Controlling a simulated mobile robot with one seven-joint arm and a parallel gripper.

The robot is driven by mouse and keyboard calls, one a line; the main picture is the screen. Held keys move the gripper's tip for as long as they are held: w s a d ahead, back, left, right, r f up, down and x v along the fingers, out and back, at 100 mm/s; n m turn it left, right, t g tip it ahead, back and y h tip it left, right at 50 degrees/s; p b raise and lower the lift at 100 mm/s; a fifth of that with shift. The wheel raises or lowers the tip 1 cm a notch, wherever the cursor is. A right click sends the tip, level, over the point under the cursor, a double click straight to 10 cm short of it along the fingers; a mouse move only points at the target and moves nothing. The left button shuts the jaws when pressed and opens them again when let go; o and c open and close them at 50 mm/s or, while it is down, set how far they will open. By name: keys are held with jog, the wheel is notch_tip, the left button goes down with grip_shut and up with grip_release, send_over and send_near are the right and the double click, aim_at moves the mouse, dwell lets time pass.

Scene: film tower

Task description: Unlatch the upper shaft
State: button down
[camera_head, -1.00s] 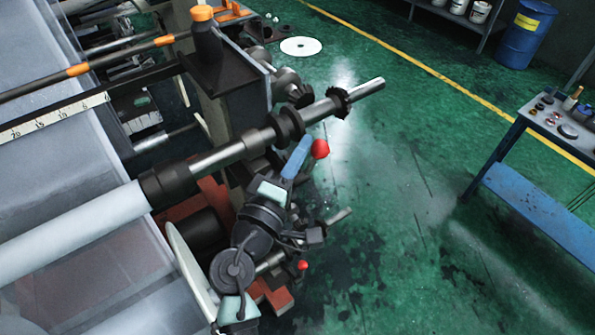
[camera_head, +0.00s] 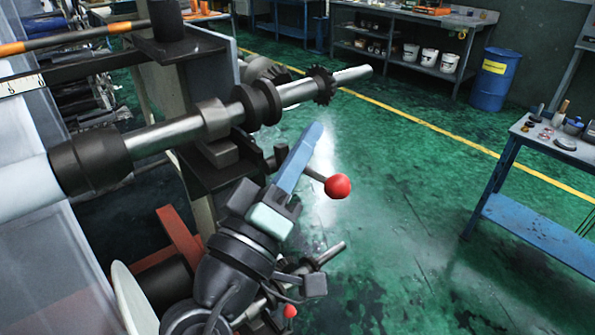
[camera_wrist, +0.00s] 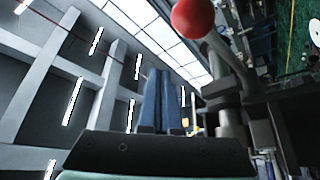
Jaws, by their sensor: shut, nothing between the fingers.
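The upper shaft (camera_head: 165,137) is a steel bar with black collars and a toothed gear, running from a pale roll at lower left to the upper right in the head view. A latch lever with a red ball knob (camera_head: 338,186) sticks out below it. The knob also shows in the wrist view (camera_wrist: 194,17), at the top right of the fingers. My gripper (camera_head: 314,132) has blue fingers pressed together and empty. They point up beside the lever, left of the knob in both views. I cannot tell whether they touch the lever.
A lower shaft (camera_head: 328,254) with a smaller red knob (camera_head: 290,311) lies below my wrist. A blue-legged table (camera_head: 540,235) is at right, a blue barrel (camera_head: 494,80) behind. Green floor between is clear.

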aim_at(316, 179)
jog(key=shift+s+d+f+m+g+h+b, duration=0.25)
jog(key=shift+f+m+h+b, duration=0.55)
jog(key=shift+b, duration=0.95)
jog(key=shift+s+d+f+m+g+h+b, duration=0.1)
jog(key=shift+s+d+f+m+h+b, duration=0.25)
jog(key=shift+m+b, duration=1.05)
jog(key=shift+s+d+f+m+g+h+b, duration=0.2)
jog(key=shift+f+m+h+b, duration=0.55)
jog(key=shift+b, duration=1.3)
jog(key=shift+s+f+b, duration=0.25)
jog(key=shift+f+b, duration=0.15)
jog(key=shift+b, duration=0.75)
